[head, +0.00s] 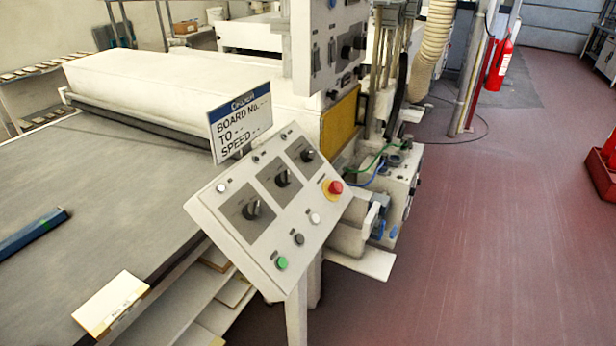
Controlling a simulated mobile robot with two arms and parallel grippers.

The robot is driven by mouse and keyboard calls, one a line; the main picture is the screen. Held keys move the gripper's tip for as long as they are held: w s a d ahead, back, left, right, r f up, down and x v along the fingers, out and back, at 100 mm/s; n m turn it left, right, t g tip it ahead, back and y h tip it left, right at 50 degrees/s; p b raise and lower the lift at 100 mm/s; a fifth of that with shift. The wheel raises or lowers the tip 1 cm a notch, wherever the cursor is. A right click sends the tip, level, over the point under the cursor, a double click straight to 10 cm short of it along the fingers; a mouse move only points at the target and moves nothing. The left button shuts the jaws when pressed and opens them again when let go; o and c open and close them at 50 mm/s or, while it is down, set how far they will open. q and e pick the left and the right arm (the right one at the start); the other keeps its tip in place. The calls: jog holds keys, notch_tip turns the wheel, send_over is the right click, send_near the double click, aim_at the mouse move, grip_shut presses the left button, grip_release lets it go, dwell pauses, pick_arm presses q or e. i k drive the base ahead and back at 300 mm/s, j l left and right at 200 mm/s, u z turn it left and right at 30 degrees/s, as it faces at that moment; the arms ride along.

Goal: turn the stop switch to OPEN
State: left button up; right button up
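A tilted white control panel (231,187) stands on a post in the middle of the head view. It carries three black rotary knobs on grey plates: a lower left knob (251,209), a middle knob (282,179) and an upper right knob (307,155). Their labels are too small to read, so I cannot tell which is the stop switch or how it is set. A red mushroom button (335,187) on a yellow base sits at the panel's right. A green button (282,263) is near its lower edge. Neither of my grippers is in view.
A sign (241,124) stands behind the panel. A grey conveyor belt (110,200) runs at left, with a blue bar (32,234) and a pale board (110,303). A hanging switch box (330,45) is above. The red floor (480,230) at right is largely clear.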

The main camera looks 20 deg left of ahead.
aim_at(307, 155)
jog(key=l, duration=0.25)
jog(key=l+u, duration=0.15)
jog(key=u, duration=0.25)
jog(key=l+u, duration=0.2)
jog(key=u, duration=0.15)
jog(key=l+u, duration=0.15)
jog(key=u, duration=0.25)
jog(key=i+l, duration=0.05)
